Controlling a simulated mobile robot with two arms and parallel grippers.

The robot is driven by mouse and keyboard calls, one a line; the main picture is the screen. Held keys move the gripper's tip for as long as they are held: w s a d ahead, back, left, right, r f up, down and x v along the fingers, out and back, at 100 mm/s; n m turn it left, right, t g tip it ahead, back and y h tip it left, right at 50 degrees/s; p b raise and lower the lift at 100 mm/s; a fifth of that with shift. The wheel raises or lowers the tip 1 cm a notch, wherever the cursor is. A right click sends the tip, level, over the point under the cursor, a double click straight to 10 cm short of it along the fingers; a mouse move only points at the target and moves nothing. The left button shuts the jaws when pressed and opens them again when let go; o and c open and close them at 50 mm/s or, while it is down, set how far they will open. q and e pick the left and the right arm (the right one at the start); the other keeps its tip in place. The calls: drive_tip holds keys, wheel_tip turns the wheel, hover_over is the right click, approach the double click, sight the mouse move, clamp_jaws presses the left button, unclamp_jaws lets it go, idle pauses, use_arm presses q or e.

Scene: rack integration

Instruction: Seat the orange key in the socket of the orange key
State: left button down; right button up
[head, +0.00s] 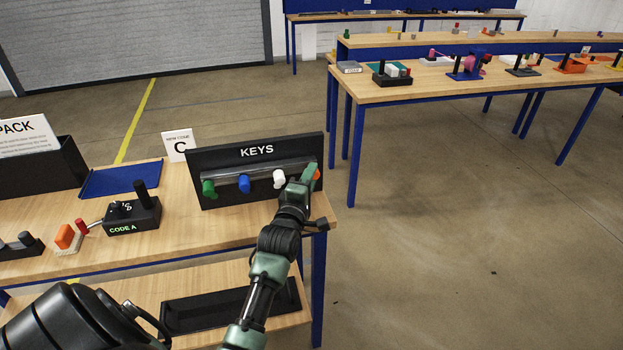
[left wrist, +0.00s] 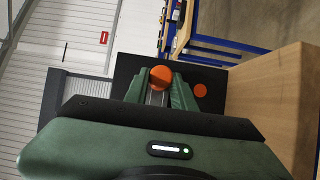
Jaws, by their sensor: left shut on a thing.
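The black KEYS panel (head: 225,160) stands upright on the near table, with a green key (head: 208,188), a blue key (head: 244,184) and a white key (head: 279,179) along its front. My left gripper (head: 308,173) is at the panel's right end. In the left wrist view it is shut on the orange key (left wrist: 160,76), whose round end shows between the fingers. A flat orange disc (left wrist: 200,90) shows on the panel beside it. An orange patch (head: 317,175) shows by the fingers in the head view. The socket is hidden, so I cannot tell how deep the key sits.
On the near table (head: 225,226) are a black CODE A block (head: 132,215), a blue mat (head: 122,180), a sign with a C (head: 179,145) and a black bin (head: 45,175). A lower shelf holds a black tray (head: 220,306). Open floor lies to the right.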

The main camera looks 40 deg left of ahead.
use_arm(q)
drive_tip(key=shift+w+a, duration=0.15)
drive_tip(key=shift+a, duration=0.05)
drive_tip(key=c, duration=1.1)
unclamp_jaws()
drive_tip(key=b+v, duration=0.1)
drive_tip(key=v, duration=0.6)
drive_tip(key=shift+s+d+b, duration=0.1)
drive_tip(key=shift+s+b, duration=0.2)
drive_tip(key=shift+s, duration=0.1)
